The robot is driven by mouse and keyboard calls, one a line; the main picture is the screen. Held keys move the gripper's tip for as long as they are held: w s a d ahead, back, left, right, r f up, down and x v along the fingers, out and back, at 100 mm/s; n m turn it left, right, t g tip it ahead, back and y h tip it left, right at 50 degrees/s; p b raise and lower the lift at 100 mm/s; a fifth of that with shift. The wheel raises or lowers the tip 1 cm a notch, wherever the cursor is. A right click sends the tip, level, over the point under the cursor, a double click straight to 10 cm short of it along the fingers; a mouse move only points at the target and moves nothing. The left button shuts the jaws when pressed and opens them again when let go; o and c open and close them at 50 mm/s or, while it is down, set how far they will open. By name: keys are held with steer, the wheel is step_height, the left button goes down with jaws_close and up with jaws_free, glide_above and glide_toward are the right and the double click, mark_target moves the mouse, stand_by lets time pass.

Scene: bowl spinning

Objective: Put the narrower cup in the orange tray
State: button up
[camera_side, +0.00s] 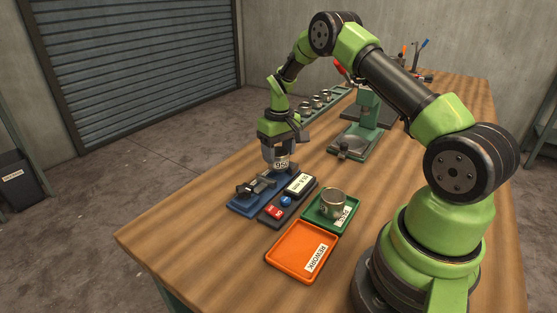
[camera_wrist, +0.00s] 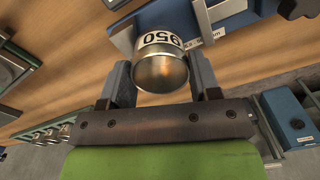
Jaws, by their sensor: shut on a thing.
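My gripper (camera_side: 280,146) is shut on a metal cup (camera_side: 281,163) with a white number label. The wrist view shows this cup (camera_wrist: 160,72) between my two fingers, its round end facing the camera. In the side view it is just above or at the blue measuring fixture (camera_side: 250,195); I cannot tell if they touch. A second metal cup (camera_side: 333,204) stands upright in the green tray (camera_side: 318,222). The orange tray (camera_side: 290,245), labelled REWORK, is empty at the front. Which cup is narrower is hard to tell from here.
A dark box with a display and red and blue buttons (camera_side: 287,201) sits between the blue fixture and the green tray. A green press-like stand (camera_side: 362,130) is behind. A rack with several cups (camera_side: 318,103) is at the far edge. The wooden table's left front is clear.

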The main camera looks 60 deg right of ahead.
step_height(320, 180, up, 7)
steer(key=s+a+f+n, duration=0.1)
steer(key=s+a+n, duration=0.1)
steer(key=a+n, duration=0.1)
steer(key=s+a+f+n, duration=0.2)
steer(key=a+n, duration=0.2)
steer(key=n, duration=0.1)
steer(key=s+a+f+n, duration=0.1)
steer(key=s+a+n, duration=0.1)
steer(key=a+n, duration=0.1)
steer(key=shift+s+a+f+n, duration=0.1)
steer(key=shift+a+f+n, duration=0.1)
steer(key=shift+n, duration=0.4)
steer(key=s+a+n, duration=0.2)
steer(key=s+n, duration=0.1)
steer(key=n, duration=0.1)
steer(key=s+a+f+n, duration=0.1)
steer(key=s+a+n, duration=0.1)
steer(key=s+n, duration=0.1)
steer(key=s+a+n, duration=0.3)
steer(key=s+n, duration=0.1)
steer(key=shift+s+f+n, duration=0.15)
steer(key=shift+s+n, duration=0.15)
steer(key=shift+s, duration=0.1)
steer(key=shift+s+f, duration=0.1)
steer(key=shift+f, duration=1.6)
steer(key=shift+d+f, duration=0.1)
steer(key=shift+f, duration=0.2)
steer(key=o, duration=1)
